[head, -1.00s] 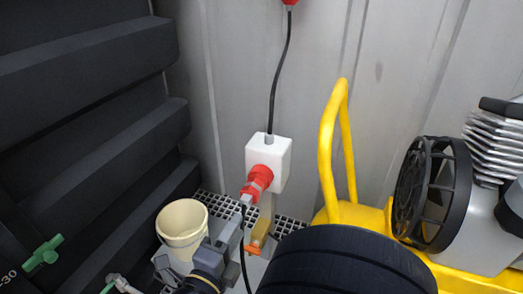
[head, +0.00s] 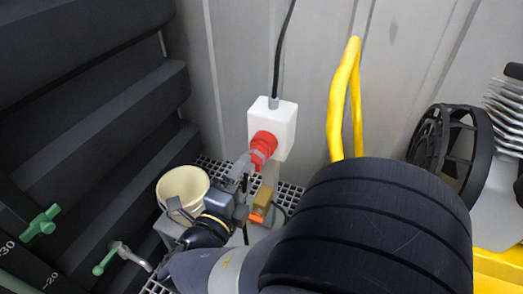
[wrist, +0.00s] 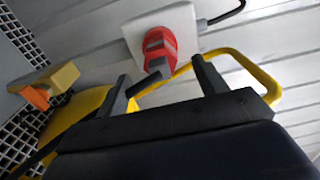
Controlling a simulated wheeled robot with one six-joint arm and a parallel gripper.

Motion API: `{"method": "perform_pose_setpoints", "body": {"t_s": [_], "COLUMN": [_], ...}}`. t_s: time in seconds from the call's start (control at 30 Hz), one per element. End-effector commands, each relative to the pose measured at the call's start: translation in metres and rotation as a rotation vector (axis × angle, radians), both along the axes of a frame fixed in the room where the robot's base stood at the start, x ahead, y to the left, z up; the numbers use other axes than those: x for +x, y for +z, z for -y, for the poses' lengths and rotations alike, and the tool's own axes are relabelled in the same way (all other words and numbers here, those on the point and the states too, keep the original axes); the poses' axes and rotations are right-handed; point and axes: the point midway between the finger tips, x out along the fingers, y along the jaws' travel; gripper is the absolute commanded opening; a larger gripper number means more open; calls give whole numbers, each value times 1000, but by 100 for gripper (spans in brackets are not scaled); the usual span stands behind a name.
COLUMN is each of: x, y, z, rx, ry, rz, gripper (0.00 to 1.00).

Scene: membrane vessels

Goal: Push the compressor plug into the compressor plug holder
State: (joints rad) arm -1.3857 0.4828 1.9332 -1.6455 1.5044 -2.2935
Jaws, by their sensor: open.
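The compressor plug holder (head: 265,140) is a red socket on the front of a white box (head: 284,127) fixed to the wall. The compressor plug (head: 256,157), red and grey, sits at the holder's mouth; how deep it sits I cannot tell. My gripper (head: 243,166) is open in front of the plug, at its lower left in the head view. In the wrist view, the plug (wrist: 158,66) lies between and just beyond my two spread fingers (wrist: 162,74), which do not clamp it. The holder (wrist: 160,40) is behind it. A dark cable hangs below the gripper.
A cream bucket (head: 183,184) stands left of my gripper. A wooden block with an orange part (head: 262,200) is below the box. A yellow frame (head: 343,100) and a black fan guard (head: 445,140) are on the right. Black ridged panels (head: 90,100) line the left.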

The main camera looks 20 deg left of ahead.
Motion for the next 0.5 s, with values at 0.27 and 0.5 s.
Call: {"method": "perform_pose_setpoints", "body": {"t_s": [0.27,0.5], "x": [41,62], "y": [4,2], "z": [4,6], "rx": [-4,-2], "ry": [-4,-3], "rz": [0,0], "gripper": [67,67]}}
